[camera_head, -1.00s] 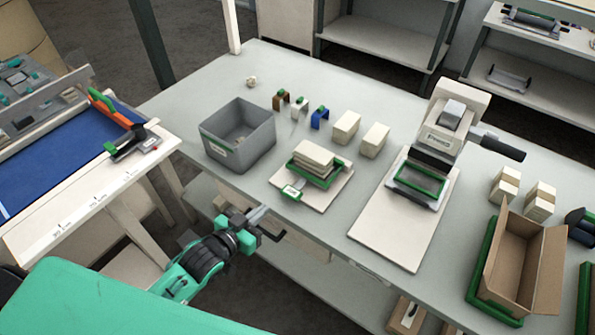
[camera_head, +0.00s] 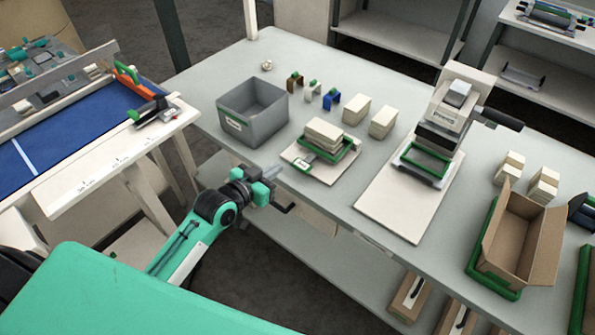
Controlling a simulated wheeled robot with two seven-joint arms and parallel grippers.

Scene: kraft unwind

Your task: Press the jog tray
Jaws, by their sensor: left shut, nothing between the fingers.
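The jog tray is a green-framed tray (camera_head: 348,152) on a pale base board, near the table's front edge. A stack of cream sheets or blocks (camera_head: 324,131) sits in it. A green-and-white piece (camera_head: 304,158) is at the tray's front left, close to the stack. My left gripper (camera_head: 277,172) is shut and empty. In the picture it is just left of and below the base board, near the table's front edge, apart from the green-and-white piece. I cannot tell its exact height over the table. My right gripper is not in view.
A grey bin (camera_head: 253,112) stands left of the tray. Small coloured clips (camera_head: 313,92) and cream blocks (camera_head: 356,109) are behind it. A press (camera_head: 440,120) on a white board stands to the right, with an open carton (camera_head: 515,245) further right.

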